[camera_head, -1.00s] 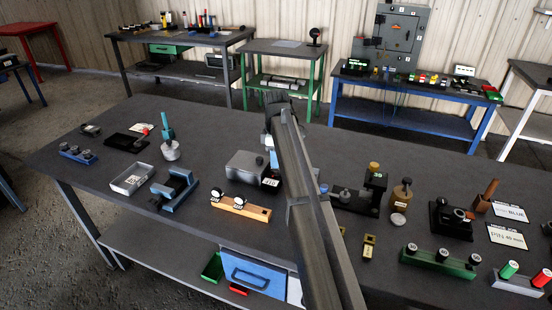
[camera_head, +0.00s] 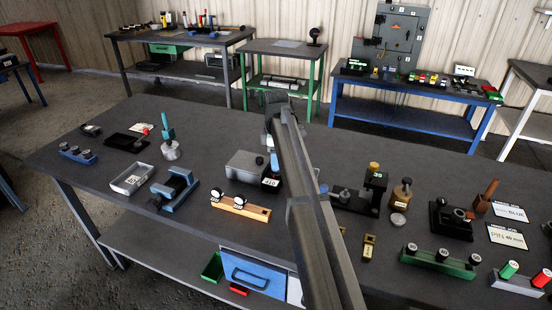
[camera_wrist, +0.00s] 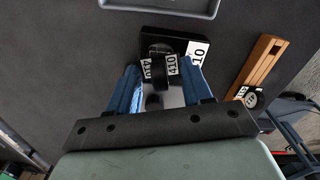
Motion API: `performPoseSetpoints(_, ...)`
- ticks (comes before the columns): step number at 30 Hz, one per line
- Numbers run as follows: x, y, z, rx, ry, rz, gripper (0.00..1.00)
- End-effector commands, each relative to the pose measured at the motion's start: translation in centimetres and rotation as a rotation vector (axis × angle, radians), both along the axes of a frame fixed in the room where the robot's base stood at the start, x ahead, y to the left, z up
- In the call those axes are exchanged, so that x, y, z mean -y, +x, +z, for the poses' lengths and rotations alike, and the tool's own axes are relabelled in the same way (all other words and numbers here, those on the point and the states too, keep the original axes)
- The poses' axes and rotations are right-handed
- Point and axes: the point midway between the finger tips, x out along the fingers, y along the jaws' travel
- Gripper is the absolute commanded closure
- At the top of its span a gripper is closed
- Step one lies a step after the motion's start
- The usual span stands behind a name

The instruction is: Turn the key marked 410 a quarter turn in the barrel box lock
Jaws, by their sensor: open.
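The barrel box lock is a grey box (camera_head: 246,165) with a white 410 label (camera_head: 270,182) at its front right corner. In the wrist view a dark plate (camera_wrist: 186,38) carries a white 410 label (camera_wrist: 198,53). A black key head (camera_wrist: 157,70) with white 410 tags stands in front of that plate. My gripper (camera_wrist: 160,68) is open, its two blue fingers on either side of the key head. Whether a finger touches it, and how deep the key sits, I cannot tell. In the head view my arm hides much of this.
A grey tray (camera_head: 131,179) and blue fixture (camera_head: 175,188) lie left. Several blocks and fixtures stand right of my arm.

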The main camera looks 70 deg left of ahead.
Motion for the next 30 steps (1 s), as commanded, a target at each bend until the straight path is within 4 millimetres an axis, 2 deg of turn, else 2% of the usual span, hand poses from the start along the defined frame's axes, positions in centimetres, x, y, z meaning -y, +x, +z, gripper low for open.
performPoseSetpoints(5,-0.1,0.0,1.1,0.001,0.002,0.000,0.50)
performPoseSetpoints(8,-0.1,0.0,2.6,0.001,0.002,0.000,0.50)
performPoseSetpoints(21,-0.1,0.0,10.8,0.001,0.002,0.000,0.50)
performPoseSetpoints(30,0.0,0.0,13.6,0.000,0.001,0.000,0.50)
